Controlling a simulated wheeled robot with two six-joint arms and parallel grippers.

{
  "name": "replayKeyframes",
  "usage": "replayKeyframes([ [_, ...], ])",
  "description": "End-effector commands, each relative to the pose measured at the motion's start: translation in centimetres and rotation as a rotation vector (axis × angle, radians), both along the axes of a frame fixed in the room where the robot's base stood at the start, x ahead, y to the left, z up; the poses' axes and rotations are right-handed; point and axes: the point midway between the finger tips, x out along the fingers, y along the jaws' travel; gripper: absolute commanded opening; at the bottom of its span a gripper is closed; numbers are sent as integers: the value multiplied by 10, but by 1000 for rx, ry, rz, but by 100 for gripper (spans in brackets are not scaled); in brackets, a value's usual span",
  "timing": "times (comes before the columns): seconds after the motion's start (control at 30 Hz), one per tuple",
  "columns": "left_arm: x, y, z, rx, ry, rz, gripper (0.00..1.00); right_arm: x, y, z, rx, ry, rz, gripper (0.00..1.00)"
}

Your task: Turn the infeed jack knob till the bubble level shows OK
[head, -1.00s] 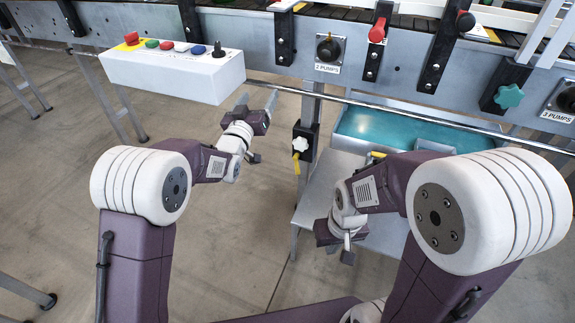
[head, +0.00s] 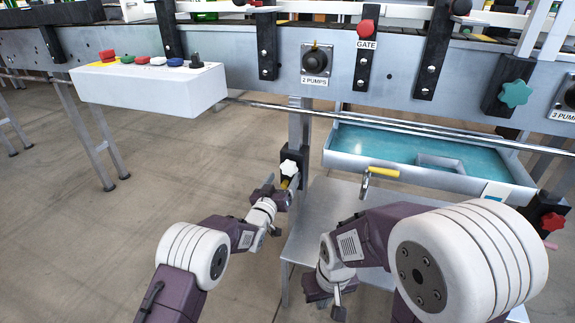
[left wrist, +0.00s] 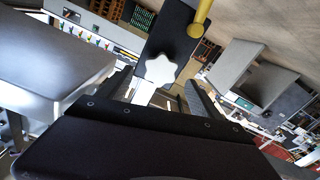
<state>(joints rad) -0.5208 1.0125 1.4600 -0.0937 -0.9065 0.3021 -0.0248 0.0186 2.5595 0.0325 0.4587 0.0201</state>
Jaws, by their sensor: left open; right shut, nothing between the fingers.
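A white star-shaped knob (head: 289,168) sits on a black block (head: 294,156) on the conveyor's leg. A yellow part shows just below it, partly hidden by my left gripper. My left gripper (head: 279,185) is open just below and in front of this knob. In the left wrist view the white knob (left wrist: 161,70) lies just beyond the fingers, roughly midway between them, and does not look gripped. My right gripper (head: 325,290) is shut and empty, low over the grey shelf. I cannot make out a bubble level in either view.
A white button box (head: 150,85) hangs at left. A green star knob (head: 515,94) and a red knob (head: 552,221) are further right. A rail (head: 330,114) runs above the white knob.

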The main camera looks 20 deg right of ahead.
Motion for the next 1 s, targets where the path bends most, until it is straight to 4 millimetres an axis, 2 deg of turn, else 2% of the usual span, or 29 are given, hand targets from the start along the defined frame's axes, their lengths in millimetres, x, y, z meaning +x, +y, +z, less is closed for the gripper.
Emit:
replayKeyframes([
  [0.1, 18, -12, -9, -1, -2, 0, 74, 0, 0, -20, 0, 1, 0, 0],
  [0.2, 28, -19, -7, -1, 1, 0, 74, 0, 0, -27, 0, 2, 0, 0],
  [0.4, 38, -26, -4, 0, 1, 0, 74, 0, 0, -32, 0, 1, 0, 0],
  [0.67, 39, -26, -2, 1, 3, 0, 74, 0, 0, -31, 0, 1, 0, 0],
  [0.9, 39, -26, -2, 0, 2, 0, 12, 0, 0, -31, 0, 1, 0, 0],
  [1.0, 39, -26, -2, 0, 3, 0, 12, 0, 0, -31, 0, 1, 0, 0],
])
